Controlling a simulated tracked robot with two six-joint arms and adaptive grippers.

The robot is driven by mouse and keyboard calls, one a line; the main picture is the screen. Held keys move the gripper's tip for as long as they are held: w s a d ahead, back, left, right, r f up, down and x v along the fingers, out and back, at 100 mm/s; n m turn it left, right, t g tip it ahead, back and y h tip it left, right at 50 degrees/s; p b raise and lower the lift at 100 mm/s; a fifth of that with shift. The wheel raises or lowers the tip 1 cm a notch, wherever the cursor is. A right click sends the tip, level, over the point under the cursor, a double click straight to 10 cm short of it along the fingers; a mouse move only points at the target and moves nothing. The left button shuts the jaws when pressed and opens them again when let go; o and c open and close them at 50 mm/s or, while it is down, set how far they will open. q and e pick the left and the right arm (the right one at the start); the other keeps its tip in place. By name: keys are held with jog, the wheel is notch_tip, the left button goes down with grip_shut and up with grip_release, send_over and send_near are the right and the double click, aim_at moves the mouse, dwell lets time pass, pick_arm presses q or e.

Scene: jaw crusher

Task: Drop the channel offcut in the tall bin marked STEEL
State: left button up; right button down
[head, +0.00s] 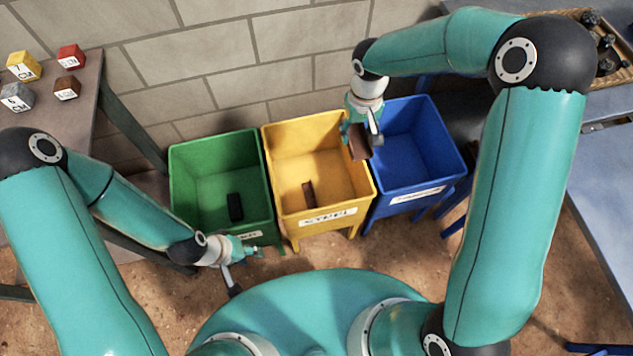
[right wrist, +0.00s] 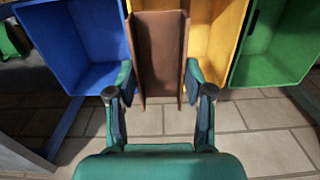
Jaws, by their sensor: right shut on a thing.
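The channel offcut (head: 359,146) is a rusty brown U-shaped piece. My right gripper (head: 360,133) is shut on it and holds it above the right side of the yellow bin (head: 279,148), near the blue bin. In the right wrist view the channel (right wrist: 158,55) sits between the two fingers, with the yellow bin (right wrist: 218,45) behind it. The yellow bin's front label (head: 328,217) is blurred but looks most like STEEL. A brown piece (head: 308,194) lies inside this bin. My left gripper (head: 244,264) is empty, its fingers apart, in front of the green bin.
A green bin (head: 179,170) with a dark piece (head: 235,207) inside stands left of the yellow one. A blue bin (head: 450,142) stands right. Marked cubes (head: 45,76) lie on a table at left. A tray of dark parts (head: 600,45) is at upper right.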

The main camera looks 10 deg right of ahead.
jog(key=shift+w, duration=0.3)
jog(key=shift+s+d, duration=0.1)
jog(key=shift+f, duration=0.15)
jog(key=w+f+m+b, duration=0.4)
jog(key=f+m+b, duration=0.4)
jog(key=f+b, duration=0.75)
jog(key=m+b, duration=0.9)
jog(key=b, duration=0.7)
send_over(332, 193)
notch_tip(332, 193, down, 14)
jog(key=f, duration=0.1)
jog(key=shift+m, duration=0.3)
notch_tip(332, 193, down, 19)
jog(key=b, duration=0.5)
jog(key=shift+d+f, duration=0.1)
jog(key=shift+f, duration=0.1)
jog(key=shift+f, duration=0.1)
jog(key=shift+c, duration=2.2)
grip_release()
